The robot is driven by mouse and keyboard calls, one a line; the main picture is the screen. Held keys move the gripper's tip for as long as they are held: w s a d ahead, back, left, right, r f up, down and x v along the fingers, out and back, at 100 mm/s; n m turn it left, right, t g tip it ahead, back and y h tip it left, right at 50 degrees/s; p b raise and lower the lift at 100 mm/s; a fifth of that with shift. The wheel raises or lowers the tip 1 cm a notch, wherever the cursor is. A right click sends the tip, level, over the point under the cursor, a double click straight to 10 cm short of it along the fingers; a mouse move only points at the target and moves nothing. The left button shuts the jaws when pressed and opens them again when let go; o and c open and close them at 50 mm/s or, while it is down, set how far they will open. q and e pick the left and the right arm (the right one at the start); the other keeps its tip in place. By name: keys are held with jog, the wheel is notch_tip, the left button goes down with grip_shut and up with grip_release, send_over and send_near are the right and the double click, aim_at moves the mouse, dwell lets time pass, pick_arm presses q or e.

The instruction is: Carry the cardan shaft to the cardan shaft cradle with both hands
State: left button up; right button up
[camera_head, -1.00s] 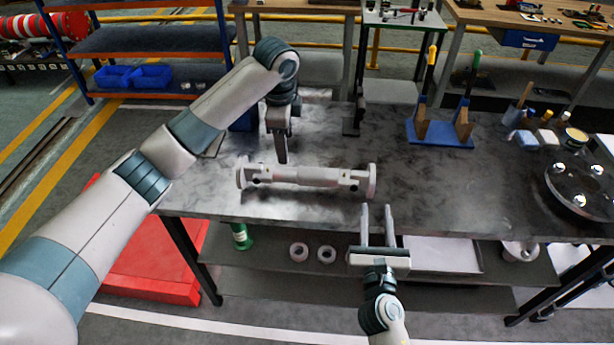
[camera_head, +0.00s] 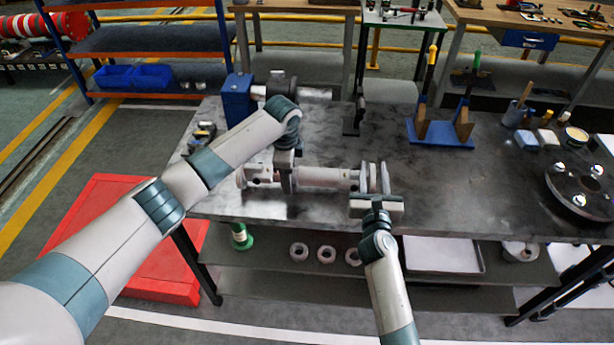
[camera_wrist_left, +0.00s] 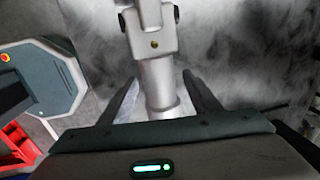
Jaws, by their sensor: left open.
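The pale grey cardan shaft (camera_head: 325,178) lies level across the front of the dark metal table. My left gripper (camera_head: 286,183) is over its left half; its fingers are partly hidden in the head view. In the left wrist view the open fingers (camera_wrist_left: 162,100) stand on either side of the shaft's tube (camera_wrist_left: 160,85), with gaps. My right gripper (camera_head: 379,180) is at the shaft's right end, its fingers apart around the end flange; contact is unclear. A blue base with two wooden uprights, apparently the cradle (camera_head: 440,134), stands empty farther back, right of the shaft.
A blue and grey pump-like unit (camera_head: 238,103) stands at the table's back left. A dark upright bracket (camera_head: 354,115) stands behind the shaft. A round studded flange (camera_head: 582,188) lies at the right. The tabletop (camera_head: 460,180) between shaft and flange is clear.

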pick_arm(q)
jog(key=shift+f, duration=0.4)
pick_arm(e)
jog(key=shift+w, duration=0.4)
pick_arm(q)
jog(key=c, duration=0.8)
pick_arm(e)
grip_shut()
pick_arm(q)
grip_shut()
jog(key=shift+w+r, duration=0.2)
pick_arm(e)
jog(key=shift+w+r, duration=0.1)
jog(key=shift+r, duration=0.05)
